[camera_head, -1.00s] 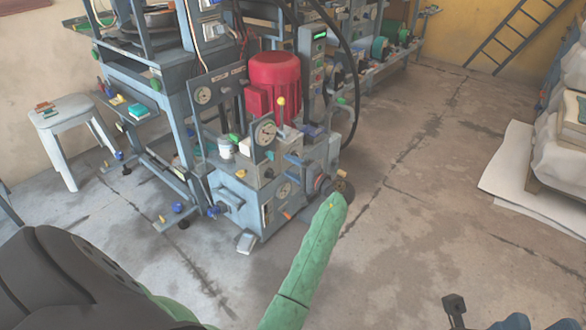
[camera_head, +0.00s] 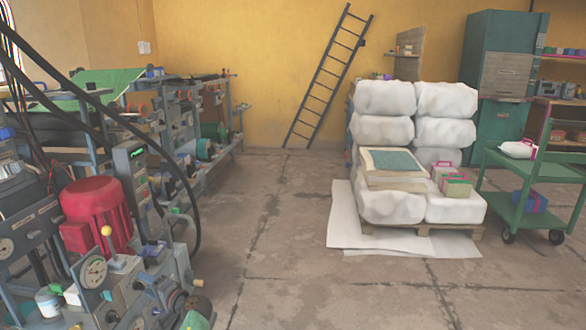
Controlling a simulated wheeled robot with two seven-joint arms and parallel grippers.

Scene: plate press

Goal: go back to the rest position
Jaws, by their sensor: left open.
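The end of my left arm, in a green sleeve, shows at the bottom edge, left of centre. My left gripper (camera_head: 198,304) is a small dark shape at its tip, beside the front of the press unit. Its jaws are hard to make out from here, and I see nothing held in them. The press unit (camera_head: 112,296) has a red motor (camera_head: 97,213), a round gauge (camera_head: 94,271) and a yellow-knobbed lever (camera_head: 107,232). Its lower part is cut off by the picture. My right gripper is out of view.
Open concrete floor (camera_head: 290,260) lies right of the press. A pallet with white sacks (camera_head: 383,97) stands on a white sheet (camera_head: 345,228). A green trolley (camera_head: 540,165) is at the right. A ladder (camera_head: 328,75) leans on the yellow wall. Black hoses hang at the left.

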